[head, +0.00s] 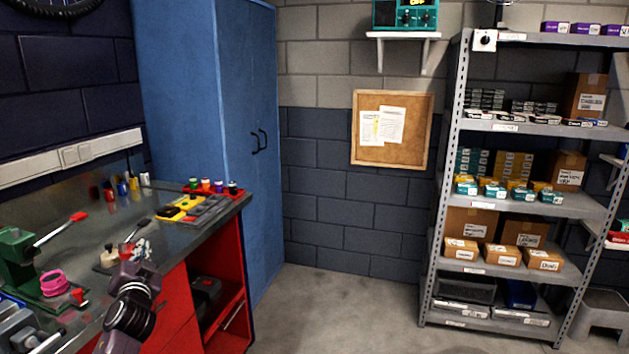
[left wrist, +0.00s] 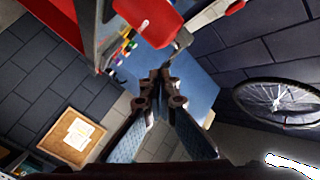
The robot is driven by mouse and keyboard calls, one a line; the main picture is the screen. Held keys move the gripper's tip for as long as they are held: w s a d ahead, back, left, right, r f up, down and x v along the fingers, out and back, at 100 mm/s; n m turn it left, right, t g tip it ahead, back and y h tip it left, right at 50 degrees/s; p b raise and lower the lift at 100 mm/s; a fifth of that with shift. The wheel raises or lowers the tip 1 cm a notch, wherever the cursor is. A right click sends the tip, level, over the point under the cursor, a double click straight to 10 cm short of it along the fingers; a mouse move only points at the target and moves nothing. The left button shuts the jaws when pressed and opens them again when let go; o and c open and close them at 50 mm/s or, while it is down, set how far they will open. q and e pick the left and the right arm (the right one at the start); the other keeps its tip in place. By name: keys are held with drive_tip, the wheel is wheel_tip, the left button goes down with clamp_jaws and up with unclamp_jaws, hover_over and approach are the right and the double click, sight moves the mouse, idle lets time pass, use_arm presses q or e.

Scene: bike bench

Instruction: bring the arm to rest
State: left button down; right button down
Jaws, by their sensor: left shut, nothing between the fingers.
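My left arm comes in from the lower left of the head view, over the front edge of the workbench (head: 60,200). My left gripper (head: 140,250) is at its end, seen small and partly from behind, above the bench top. In the left wrist view its dark fingers (left wrist: 162,78) meet at the tips, shut with nothing between them. A red-ended part (left wrist: 150,18) shows beyond the fingertips in that view; I cannot tell whether it touches them. My right gripper is not in view.
A green vise (head: 20,245) and a pink ring (head: 54,283) are left of my arm. A tool tray (head: 190,210) lies farther along the bench. A blue cabinet (head: 175,90) stands behind. The floor (head: 340,310) is clear up to the metal shelf (head: 455,120).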

use_arm(q)
drive_tip(key=w+d+r+t+h, duration=0.2)
drive_tip(key=d+r+h, duration=0.1)
drive_tip(key=d+h, duration=0.4)
drive_tip(key=s+d+f+g, duration=0.2)
drive_tip(key=s+f, duration=0.3)
drive_tip(key=f, duration=0.9)
drive_tip(key=s+d+f+n+g, duration=0.1)
drive_tip(key=s+f+g, duration=0.25)
drive_tip(key=f, duration=0.95)
drive_tip(key=s+d+f+g, duration=0.15)
drive_tip(key=s+f, duration=0.45)
drive_tip(key=f, duration=0.8)
drive_tip(key=s+d+f+g, duration=0.3)
drive_tip(key=s+f+g, duration=0.1)
drive_tip(key=s+f, duration=1.4)
drive_tip(key=s+d+f+g, duration=0.2)
drive_tip(key=s+f, duration=0.2)
drive_tip(key=s, duration=0.9)
drive_tip(key=s+d+f+g, duration=0.1)
drive_tip(key=s+f, duration=0.4)
drive_tip(key=s, duration=0.8)
drive_tip(key=s+d+f+g, duration=0.2)
drive_tip(key=s+f, duration=0.3)
drive_tip(key=s, duration=0.8)
drive_tip(key=shift+s+d+n+g, duration=0.15)
drive_tip(key=shift+d+n+g, duration=0.2)
drive_tip(key=shift+g, duration=0.55)
